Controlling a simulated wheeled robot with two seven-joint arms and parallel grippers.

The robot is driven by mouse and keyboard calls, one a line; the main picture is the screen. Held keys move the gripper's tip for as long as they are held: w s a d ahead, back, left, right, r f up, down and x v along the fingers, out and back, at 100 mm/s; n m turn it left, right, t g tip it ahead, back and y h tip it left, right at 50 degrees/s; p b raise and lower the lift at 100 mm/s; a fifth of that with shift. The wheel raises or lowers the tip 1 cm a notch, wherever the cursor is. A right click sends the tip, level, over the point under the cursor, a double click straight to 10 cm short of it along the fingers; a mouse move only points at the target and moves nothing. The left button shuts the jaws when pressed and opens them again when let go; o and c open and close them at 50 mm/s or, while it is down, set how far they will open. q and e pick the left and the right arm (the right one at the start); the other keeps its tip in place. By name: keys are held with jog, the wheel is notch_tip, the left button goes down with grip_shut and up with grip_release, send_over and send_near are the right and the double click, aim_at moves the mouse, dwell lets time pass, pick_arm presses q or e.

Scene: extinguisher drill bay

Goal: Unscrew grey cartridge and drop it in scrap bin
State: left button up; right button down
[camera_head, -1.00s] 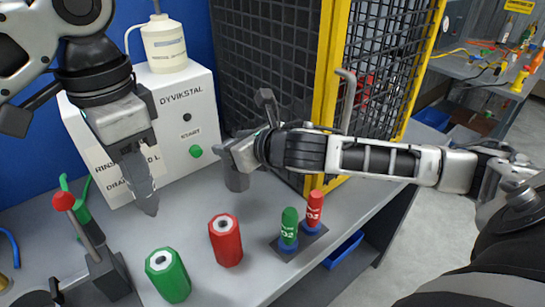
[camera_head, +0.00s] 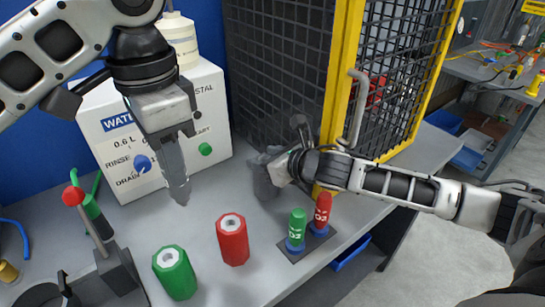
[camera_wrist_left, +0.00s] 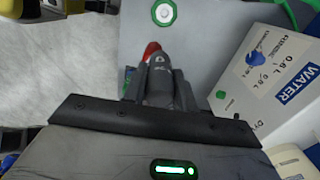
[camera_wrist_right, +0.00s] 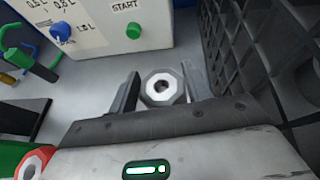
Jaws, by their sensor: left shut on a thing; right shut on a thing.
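My left gripper (camera_head: 176,172) hangs tip down over the bench, in front of the white machine. In the left wrist view its fingers (camera_wrist_left: 160,85) are shut on the grey cartridge (camera_wrist_left: 158,88), a dark grey cylinder with a rounded end. My right gripper (camera_head: 272,172) is shut on a grey hexagonal body (camera_head: 264,182) near the cage. In the right wrist view this body (camera_wrist_right: 162,87) shows a pale top with an open round hole. The two grippers are apart. I cannot tell whether the grey body touches the bench. No scrap bin can be made out for certain.
A green body (camera_head: 175,273) and a red body (camera_head: 232,240) stand at the bench front. Green (camera_head: 297,228) and red (camera_head: 322,212) cartridges stand in a holder to their right. The white machine (camera_head: 160,135) and yellow-framed cage (camera_head: 343,90) bound the back.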

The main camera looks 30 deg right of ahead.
pick_arm(q)
jog(key=shift+d, duration=0.15)
pick_arm(e)
jog(key=shift+w+d, duration=0.15)
jog(key=c, duration=0.6)
grip_release()
jog(key=shift+f, duration=0.25)
jog(key=shift+c, duration=0.2)
